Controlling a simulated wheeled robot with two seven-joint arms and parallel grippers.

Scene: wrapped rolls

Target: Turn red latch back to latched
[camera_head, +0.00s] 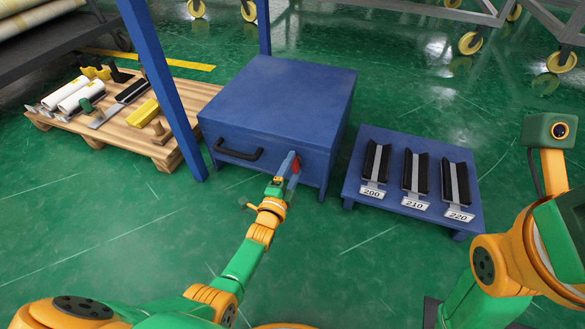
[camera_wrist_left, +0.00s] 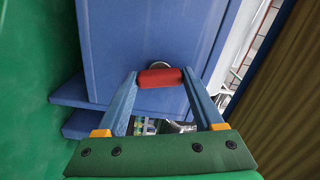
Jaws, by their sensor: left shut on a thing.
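The red latch (camera_head: 296,166) is on the front face of the blue box (camera_head: 285,95), near its right side, to the right of the black handle (camera_head: 240,153). My left gripper (camera_head: 291,163) reaches it from the front. In the left wrist view, the red latch (camera_wrist_left: 160,78) lies between the two fingertips of my left gripper (camera_wrist_left: 160,79), which is shut on it. A round grey part shows just behind the latch on the blue face. The fingers partly hide the latch in the head view. My right gripper is out of view.
A blue stand (camera_head: 364,208) with black supports labelled 200, 210 and 220 is right of the box. A wooden pallet (camera_head: 130,130) with white rolls and tools is at left, behind a blue post (camera_head: 165,85). Green floor is clear in front.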

